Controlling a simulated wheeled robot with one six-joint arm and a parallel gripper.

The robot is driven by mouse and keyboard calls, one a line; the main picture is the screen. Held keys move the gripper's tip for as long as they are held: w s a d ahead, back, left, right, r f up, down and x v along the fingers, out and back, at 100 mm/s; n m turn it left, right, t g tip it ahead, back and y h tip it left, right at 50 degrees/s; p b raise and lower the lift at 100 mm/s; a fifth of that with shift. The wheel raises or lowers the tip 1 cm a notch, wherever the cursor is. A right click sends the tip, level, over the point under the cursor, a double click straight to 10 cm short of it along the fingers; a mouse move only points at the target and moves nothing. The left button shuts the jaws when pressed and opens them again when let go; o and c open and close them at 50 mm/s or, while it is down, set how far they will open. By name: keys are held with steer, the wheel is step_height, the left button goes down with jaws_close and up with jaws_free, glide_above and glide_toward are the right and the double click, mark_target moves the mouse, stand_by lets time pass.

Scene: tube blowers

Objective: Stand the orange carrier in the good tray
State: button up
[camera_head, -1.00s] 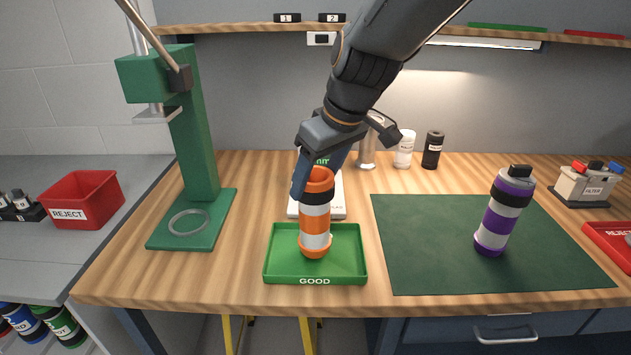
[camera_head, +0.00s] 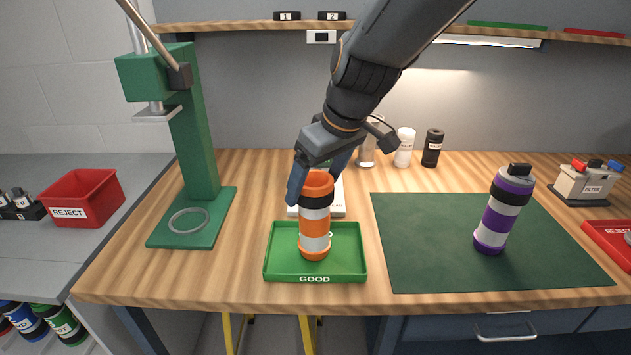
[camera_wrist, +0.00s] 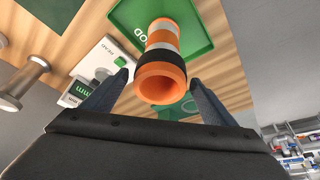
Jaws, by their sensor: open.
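The orange carrier (camera_head: 314,228), with white bands and a black ring near its open top, stands upright in the green good tray (camera_head: 282,268). My gripper (camera_head: 315,180) is open at the carrier's upper end, behind and above it, with one finger to its left. In the wrist view the carrier (camera_wrist: 163,62) lies ahead between the spread fingers (camera_wrist: 160,90), with visible gaps on both sides. The good tray (camera_wrist: 205,18) shows beyond it. The carrier's far side is hidden.
A purple and white carrier (camera_head: 499,215) stands on the dark green mat (camera_head: 420,260) at right. A green press (camera_head: 195,130) stands at left. A white device (camera_head: 337,200) lies behind the tray. Red reject bins (camera_head: 85,197) sit at far left and far right (camera_head: 610,240).

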steer(key=b+v, duration=0.2)
steer(key=v, duration=1)
steer(key=s+d+f+m+h, duration=0.1)
steer(key=s+d+f+m, duration=0.2)
steer(key=d+f, duration=0.3)
steer(key=s+d+f+m+g+h, duration=0.1)
steer(key=s+d+f+m, duration=0.1)
steer(key=d+f, duration=0.5)
steer(key=s+d+f+m+g+h, duration=0.1)
steer(key=s+d+f+m, duration=0.2)
steer(key=d+f, duration=0.4)
steer(key=shift+s+d+f+m, duration=0.15)
steer(key=shift+f+m, duration=0.25)
steer(key=shift+f, duration=0.65)
steer(key=shift+s+a+f+m, duration=0.15)
steer(key=shift+f+m, duration=0.25)
steer(key=shift+f, duration=0.65)
steer(key=shift+d, duration=0.1)
